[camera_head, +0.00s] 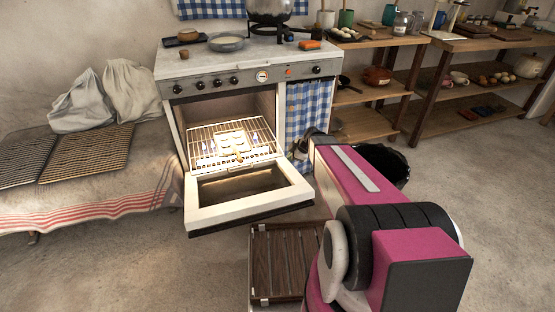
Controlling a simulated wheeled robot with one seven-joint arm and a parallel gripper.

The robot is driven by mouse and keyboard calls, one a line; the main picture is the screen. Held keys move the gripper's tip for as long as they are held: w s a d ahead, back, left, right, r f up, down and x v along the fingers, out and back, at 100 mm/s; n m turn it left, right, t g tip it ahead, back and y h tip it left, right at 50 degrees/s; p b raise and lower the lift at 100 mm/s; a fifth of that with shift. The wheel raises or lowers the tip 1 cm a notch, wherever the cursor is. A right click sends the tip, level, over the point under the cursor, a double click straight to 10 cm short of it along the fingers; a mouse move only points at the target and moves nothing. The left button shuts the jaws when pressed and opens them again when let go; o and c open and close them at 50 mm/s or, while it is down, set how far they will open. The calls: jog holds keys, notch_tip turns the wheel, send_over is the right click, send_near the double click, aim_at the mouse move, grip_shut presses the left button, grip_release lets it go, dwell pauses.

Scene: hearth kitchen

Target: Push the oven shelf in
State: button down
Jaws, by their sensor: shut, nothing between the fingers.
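The oven shelf (262,150) is a wire rack in the open oven, sticking out at the front over the lowered door (250,202). Several pale flat pieces (232,140) lie on its middle, and a small brownish piece shows at its front edge. The oven (180,124) is a white cooker with a row of black knobs; its lit inside shows behind the shelf. My gripper (299,150) is small and dark in this view, at the right of the oven opening before the checked curtain. It is shut and holds nothing. It looks apart from the shelf, though the exact gap cannot be told.
A cloth-covered bench (100,190) with two wire racks (85,150) and sacks stands left. A slatted wooden piece (276,262) is on the floor before the door. Wooden shelves (375,90) with crockery stand right. The floor at left front is clear.

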jog(key=w+a+f+n, duration=0.2)
jog(key=w+a+f, duration=0.4)
jog(key=w+f, duration=0.2)
jog(key=shift+w+f+t+y, duration=0.3)
jog(key=shift+w+f, duration=0.05)
jog(key=shift+w, duration=0.45)
